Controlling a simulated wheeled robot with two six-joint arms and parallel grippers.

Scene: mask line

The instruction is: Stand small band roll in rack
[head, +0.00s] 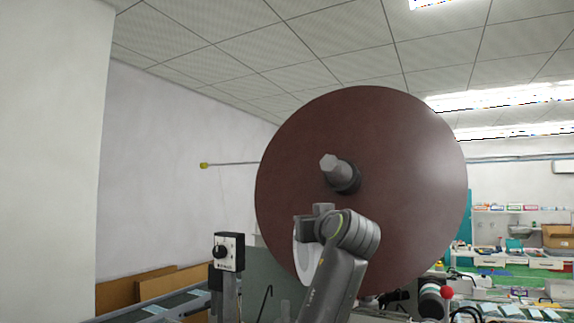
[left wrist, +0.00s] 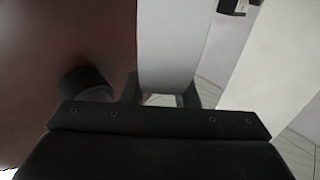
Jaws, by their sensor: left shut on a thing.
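A white band roll (head: 303,262) shows partly behind my left arm in the head view. My left gripper (head: 314,222) is shut on it, in front of the large dark red disc. In the left wrist view the white roll (left wrist: 174,45) stands edge-on between the two fingers of my left gripper (left wrist: 162,95). Its lower edge is between the fingertips. I cannot make out the rack in either view. My right gripper is not in view.
The dark red disc (head: 400,190) with a grey hub (head: 343,174) fills the middle, close to my left gripper. A control box with a black knob (head: 228,252) stands left. A yellow-tipped rod (head: 204,165) sticks out left of the disc. Cluttered benches (head: 520,270) lie right.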

